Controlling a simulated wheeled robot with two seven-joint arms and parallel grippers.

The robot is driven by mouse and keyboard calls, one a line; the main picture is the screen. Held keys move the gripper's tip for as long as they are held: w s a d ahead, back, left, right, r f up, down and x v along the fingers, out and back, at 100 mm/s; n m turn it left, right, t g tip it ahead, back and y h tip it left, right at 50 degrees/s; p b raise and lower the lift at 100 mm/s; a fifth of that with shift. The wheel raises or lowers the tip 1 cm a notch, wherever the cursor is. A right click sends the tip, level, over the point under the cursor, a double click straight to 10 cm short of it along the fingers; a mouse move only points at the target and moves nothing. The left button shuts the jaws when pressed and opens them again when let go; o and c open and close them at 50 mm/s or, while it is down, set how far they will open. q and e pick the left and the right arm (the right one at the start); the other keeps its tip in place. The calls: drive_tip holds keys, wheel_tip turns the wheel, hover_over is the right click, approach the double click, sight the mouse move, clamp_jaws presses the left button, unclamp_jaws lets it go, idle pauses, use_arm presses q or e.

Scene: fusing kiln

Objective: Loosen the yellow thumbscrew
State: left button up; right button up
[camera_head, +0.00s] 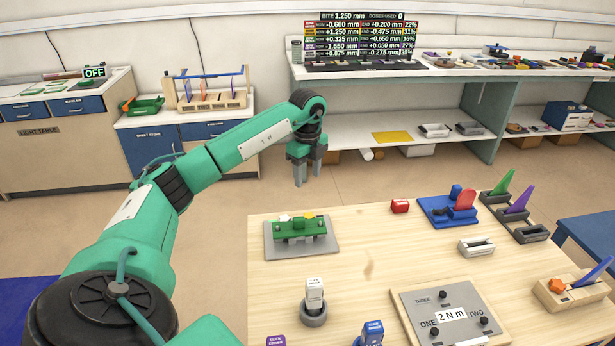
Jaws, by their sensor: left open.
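A green fixture (297,229) sits on a grey plate (322,248) at the back left of the wooden table. Small pale and yellow parts show on its top; the yellow one (309,216) may be the yellow thumbscrew, but it is too small to tell. My left gripper (307,176) hangs in the air with its fingers pointing down, open and empty. In the picture it is just above the fixture and apart from it. My right gripper is not in view.
A board (452,312) marked "2 N m" with black knobs lies at the table's front. Grey-based and blue-labelled pieces (314,302) stand left of it. A blue holder (447,210) and coloured wedges occupy the right. The table's middle is mostly clear.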

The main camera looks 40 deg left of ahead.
sight(309, 215)
use_arm(q)
drive_tip(key=shift+c, duration=0.8)
drive_tip(key=m+b, duration=0.3)
drive_tip(key=shift+w+f, duration=0.2)
drive_tip(key=shift+f, duration=0.15)
drive_tip(key=shift+c, duration=0.6)
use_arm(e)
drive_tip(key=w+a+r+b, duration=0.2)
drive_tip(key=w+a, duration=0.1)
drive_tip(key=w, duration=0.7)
use_arm(q)
drive_tip(key=f+m+b, duration=0.3)
drive_tip(key=f+m, duration=0.2)
drive_tip(key=f, duration=0.1)
drive_tip(key=f+m+b, duration=0.3)
drive_tip(key=f+m, duration=0.3)
drive_tip(key=f, duration=0.1)
drive_tip(key=shift+d+f, duration=0.1)
drive_tip(key=shift+d, duration=0.1)
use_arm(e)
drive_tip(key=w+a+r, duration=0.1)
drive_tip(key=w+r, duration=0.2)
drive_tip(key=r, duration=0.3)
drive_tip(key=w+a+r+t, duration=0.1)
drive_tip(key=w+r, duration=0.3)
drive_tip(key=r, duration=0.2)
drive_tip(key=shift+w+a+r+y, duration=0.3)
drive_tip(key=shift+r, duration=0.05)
use_arm(q)
drive_tip(key=c, duration=0.7)
